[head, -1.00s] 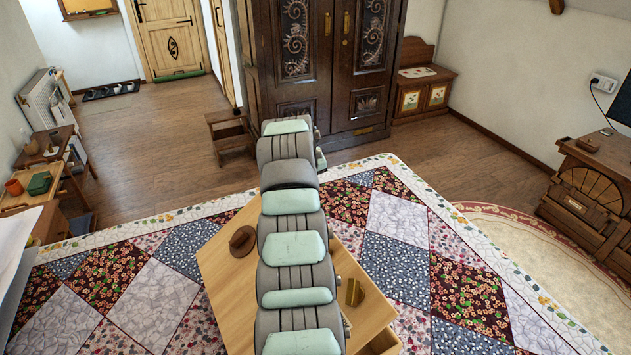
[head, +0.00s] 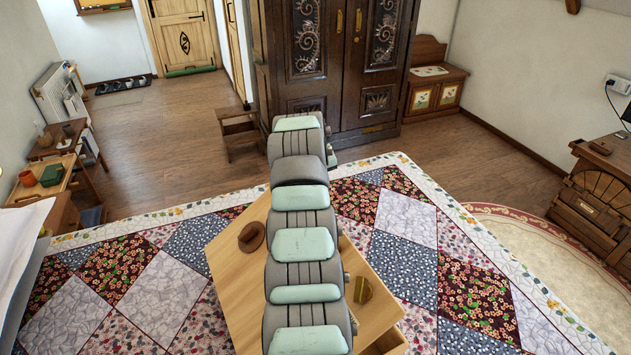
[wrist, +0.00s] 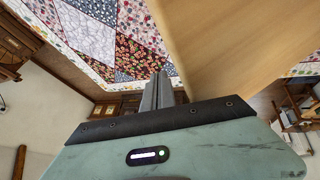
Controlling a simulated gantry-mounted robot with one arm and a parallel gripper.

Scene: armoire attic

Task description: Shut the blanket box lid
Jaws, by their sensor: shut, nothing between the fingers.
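A low dark wooden chest (head: 433,92) with painted flower panels and a raised back stands right of the wardrobe. It may be the blanket box, but I cannot tell. A pale cloth or paper lies on its flat top, and I see no clearly raised lid. My gripper (wrist: 157,88) shows in the wrist view, its fingers together and empty. A light wood panel (wrist: 240,45) fills the right of that view, beside the fingers; I see no clear contact. In the head view my arm hides the gripper.
A light wood table (head: 237,285) with a brown hat (head: 252,236) and a brass object (head: 362,290) stands under my arm on a patchwork rug (head: 465,290). A dark carved wardrobe (head: 335,65), step stool (head: 238,130) and carved desk (head: 600,195) stand around. Bare floor lies behind the rug.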

